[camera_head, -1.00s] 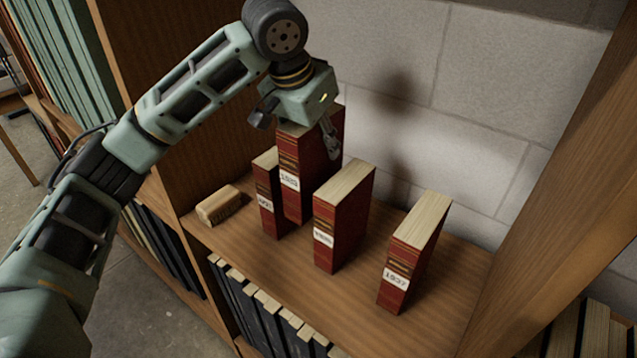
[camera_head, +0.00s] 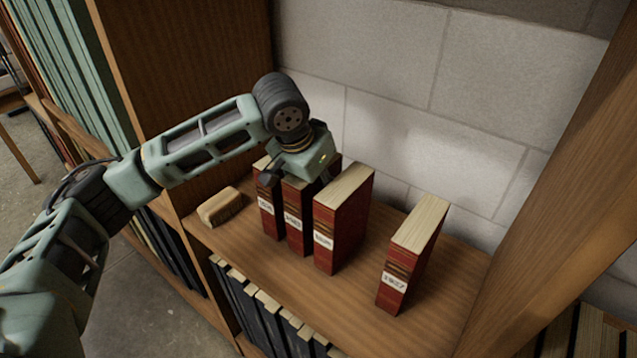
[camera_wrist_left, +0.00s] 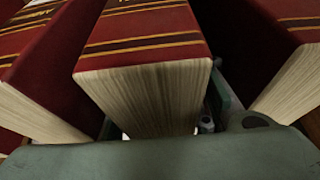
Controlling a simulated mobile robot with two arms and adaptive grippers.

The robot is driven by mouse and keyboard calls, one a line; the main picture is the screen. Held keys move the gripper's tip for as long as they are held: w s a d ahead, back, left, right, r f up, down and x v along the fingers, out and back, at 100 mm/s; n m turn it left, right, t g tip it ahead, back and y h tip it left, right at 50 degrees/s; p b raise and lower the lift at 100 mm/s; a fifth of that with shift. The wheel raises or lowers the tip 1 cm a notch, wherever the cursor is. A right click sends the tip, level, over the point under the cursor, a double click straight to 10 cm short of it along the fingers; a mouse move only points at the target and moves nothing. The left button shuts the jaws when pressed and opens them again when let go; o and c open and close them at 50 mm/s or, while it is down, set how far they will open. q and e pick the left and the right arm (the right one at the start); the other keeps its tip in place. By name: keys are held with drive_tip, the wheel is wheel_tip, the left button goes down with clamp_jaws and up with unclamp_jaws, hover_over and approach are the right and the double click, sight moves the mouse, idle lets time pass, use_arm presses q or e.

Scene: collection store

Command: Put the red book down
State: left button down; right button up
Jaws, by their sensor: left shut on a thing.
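The red book (camera_head: 297,222) with a white label is upright in my left gripper (camera_head: 299,176), which is shut on its top from above. Its lower edge appears level with the neighbouring books' bases, at the shelf board (camera_head: 270,268). In the left wrist view its red spine and pale page edges (camera_wrist_left: 145,85) fill the middle, between the fingers. A thinner-looking red book (camera_head: 267,212) stands close on its left and a thick red book (camera_head: 340,225) close on its right. Whether they touch cannot be told. My right gripper is not in view.
Another red book (camera_head: 408,262) stands apart to the right, with a gap before it. A small wooden block-like object (camera_head: 220,207) lies at the left of the board. A wooden side panel (camera_head: 185,85) and a block wall (camera_head: 390,85) bound the shelf. Dark books (camera_head: 260,310) fill the shelf below.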

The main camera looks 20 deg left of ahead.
use_arm(q)
drive_tip(key=c, duration=1.5)
unclamp_jaws()
drive_tip(key=shift+o, duration=0.5)
drive_tip(key=b+v, duration=0.1)
drive_tip(key=v, duration=1.1)
drive_tip(key=shift+b, duration=0.3)
drive_tip(key=shift+s, duration=0.1)
